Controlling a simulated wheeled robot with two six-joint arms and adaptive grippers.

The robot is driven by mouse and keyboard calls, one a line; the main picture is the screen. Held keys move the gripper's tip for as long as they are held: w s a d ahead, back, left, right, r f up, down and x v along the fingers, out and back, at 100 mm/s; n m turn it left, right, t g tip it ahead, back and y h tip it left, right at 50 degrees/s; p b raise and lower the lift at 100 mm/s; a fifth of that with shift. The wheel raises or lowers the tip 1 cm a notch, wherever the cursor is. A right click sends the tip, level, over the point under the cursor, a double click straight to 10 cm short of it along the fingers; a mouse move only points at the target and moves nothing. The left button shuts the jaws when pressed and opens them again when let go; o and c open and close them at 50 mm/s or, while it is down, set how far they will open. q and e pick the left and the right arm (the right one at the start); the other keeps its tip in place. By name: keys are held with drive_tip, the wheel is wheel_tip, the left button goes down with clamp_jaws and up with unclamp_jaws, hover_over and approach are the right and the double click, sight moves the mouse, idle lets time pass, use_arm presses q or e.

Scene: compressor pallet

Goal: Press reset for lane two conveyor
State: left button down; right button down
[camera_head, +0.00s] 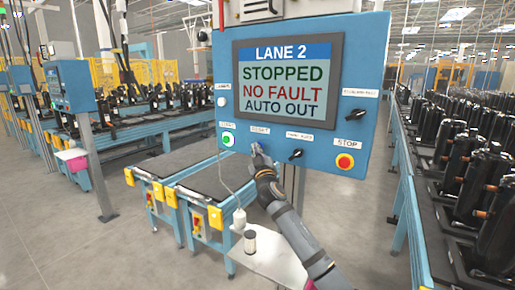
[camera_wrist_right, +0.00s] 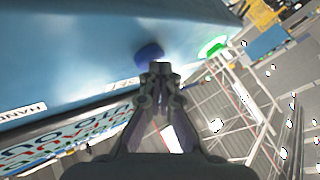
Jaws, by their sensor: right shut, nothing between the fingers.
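The blue lane 2 control panel (camera_head: 215,75) fills the upper middle of the head view. Its screen (camera_head: 282,80) reads LANE 2, STOPPED, NO FAULT, AUTO OUT. My right gripper (camera_head: 256,149) is shut and empty, just below the reset label (camera_head: 260,130), and hides the button there. In the right wrist view a dark blue round button (camera_wrist_right: 149,52) shows right by the closed fingertips (camera_wrist_right: 160,69). I cannot tell whether they touch it. A lit green button (camera_head: 228,139) is left of the gripper; it also shows in the wrist view (camera_wrist_right: 213,46). My left gripper is out of view.
A white button (camera_head: 223,102) and another black knob (camera_head: 355,115) sit higher. A small white table (camera_head: 268,255) stands below. Conveyors with dark compressors flank the panel.

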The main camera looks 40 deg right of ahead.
drive_tip(key=shift+a, duration=0.1)
drive_tip(key=shift+s+a+f, duration=0.1)
drive_tip(key=shift+s+a, duration=0.25)
drive_tip(key=shift+a, duration=0.4)
drive_tip(key=a, duration=0.1)
drive_tip(key=s+a, duration=0.1)
drive_tip(key=a, duration=0.2)
drive_tip(key=shift+s+a, duration=0.3)
drive_tip(key=shift+s, duration=0.1)
idle(0.7)
